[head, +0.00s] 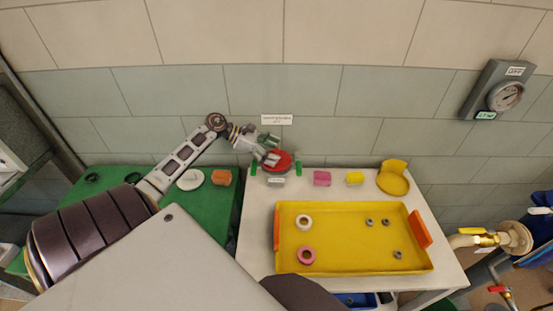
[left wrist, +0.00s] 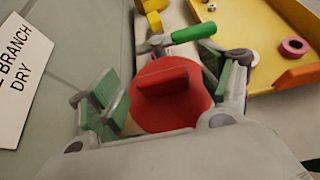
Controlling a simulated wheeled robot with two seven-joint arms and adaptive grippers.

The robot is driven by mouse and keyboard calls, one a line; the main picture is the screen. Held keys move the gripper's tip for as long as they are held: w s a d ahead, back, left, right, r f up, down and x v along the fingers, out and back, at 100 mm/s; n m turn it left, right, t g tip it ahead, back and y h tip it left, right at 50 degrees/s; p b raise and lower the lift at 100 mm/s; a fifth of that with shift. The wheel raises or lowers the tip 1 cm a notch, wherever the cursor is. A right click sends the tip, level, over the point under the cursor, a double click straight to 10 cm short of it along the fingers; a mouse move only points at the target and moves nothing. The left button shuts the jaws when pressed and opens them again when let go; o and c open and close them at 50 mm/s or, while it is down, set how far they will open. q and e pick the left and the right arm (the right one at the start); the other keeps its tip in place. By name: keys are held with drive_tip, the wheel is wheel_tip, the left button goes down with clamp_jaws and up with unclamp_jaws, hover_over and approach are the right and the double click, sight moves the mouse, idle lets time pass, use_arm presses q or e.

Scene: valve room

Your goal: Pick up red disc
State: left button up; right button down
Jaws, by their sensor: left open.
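The red disc (head: 283,158) is near the back left of the white table, close to the wall. In the left wrist view the red disc (left wrist: 172,110) shows a raised red ridge (left wrist: 165,81) across its face. My left gripper (head: 269,149) is at the disc, reaching in from the left. In the left wrist view its green-padded fingers (left wrist: 163,82) are spread, with the disc and its ridge between them. I cannot tell whether a finger touches the disc. My right gripper is not in view.
A yellow tray (head: 350,264) with rings and nuts fills the table's middle. Pink (head: 322,178) and yellow (head: 355,178) blocks stand along the back. A green valve handle (left wrist: 193,32) is close beside the disc. A wall sign (left wrist: 18,75) is near the gripper.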

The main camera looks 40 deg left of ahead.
sight(276, 152)
use_arm(q)
drive_tip(key=shift+x, duration=0.8)
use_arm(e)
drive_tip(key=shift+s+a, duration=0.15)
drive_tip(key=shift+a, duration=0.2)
use_arm(q)
drive_tip(key=c, duration=1.4)
drive_tip(key=shift+r, duration=0.15)
wheel_tip(276, 152, up, 8)
drive_tip(key=shift+r, duration=0.25)
drive_tip(key=shift+r+b, duration=0.3)
drive_tip(key=shift+r, duration=0.4)
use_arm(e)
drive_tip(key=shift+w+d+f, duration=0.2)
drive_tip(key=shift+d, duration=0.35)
